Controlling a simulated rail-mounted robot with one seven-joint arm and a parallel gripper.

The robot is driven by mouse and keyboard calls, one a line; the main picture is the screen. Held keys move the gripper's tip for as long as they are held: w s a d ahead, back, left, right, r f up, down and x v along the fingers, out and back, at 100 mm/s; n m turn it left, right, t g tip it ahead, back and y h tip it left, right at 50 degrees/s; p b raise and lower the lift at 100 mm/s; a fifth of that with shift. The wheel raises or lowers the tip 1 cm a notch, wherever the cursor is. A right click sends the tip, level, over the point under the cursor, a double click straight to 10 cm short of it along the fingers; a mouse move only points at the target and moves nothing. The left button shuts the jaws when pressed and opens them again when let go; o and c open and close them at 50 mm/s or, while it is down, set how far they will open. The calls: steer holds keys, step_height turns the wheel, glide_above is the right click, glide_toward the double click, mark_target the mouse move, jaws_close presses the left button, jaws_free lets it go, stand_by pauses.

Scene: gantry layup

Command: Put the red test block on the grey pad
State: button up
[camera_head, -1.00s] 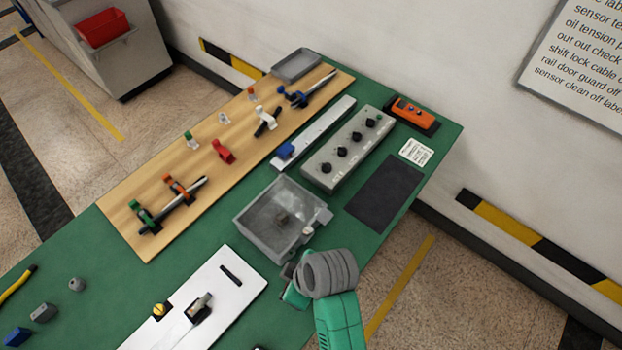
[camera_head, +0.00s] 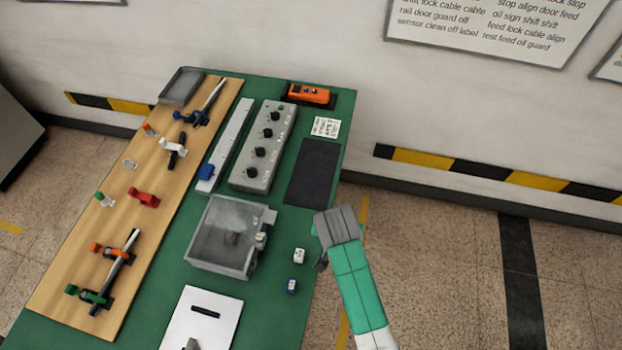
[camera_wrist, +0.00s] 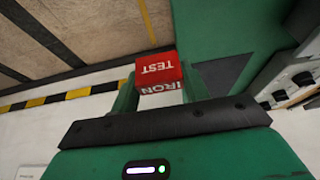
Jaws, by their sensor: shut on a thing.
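The red test block (camera_wrist: 158,70) is between the fingers of my gripper (camera_wrist: 160,88) in the wrist view. In the head view my gripper (camera_head: 320,263) is mostly hidden behind my wrist, at the table's right edge, and the block cannot be seen there. The grey pad (camera_head: 313,172) is a flat dark rectangle on the green table, farther back than my gripper and bare. A dark patch (camera_wrist: 222,70), perhaps the pad, shows right of the block in the wrist view.
A grey open tray (camera_head: 200,258) holding a small part stands left of my gripper.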

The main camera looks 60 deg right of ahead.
steer(key=b, duration=0.3)
glide_above(318, 194)
steer(key=a, duration=0.1)
steer(key=shift+s+a+f, duration=0.2)
steer(key=shift+f, duration=0.45)
steer(key=shift+f+b, duration=0.65)
steer(key=shift+f, duration=1)
steer(key=shift+f, duration=0.1)
steer(key=shift+f, duration=0.15)
steer(key=o, duration=1.2)
steer(key=p+v, duration=0.3)
steer(key=v, duration=0.9)
steer(key=shift+a, duration=0.1)
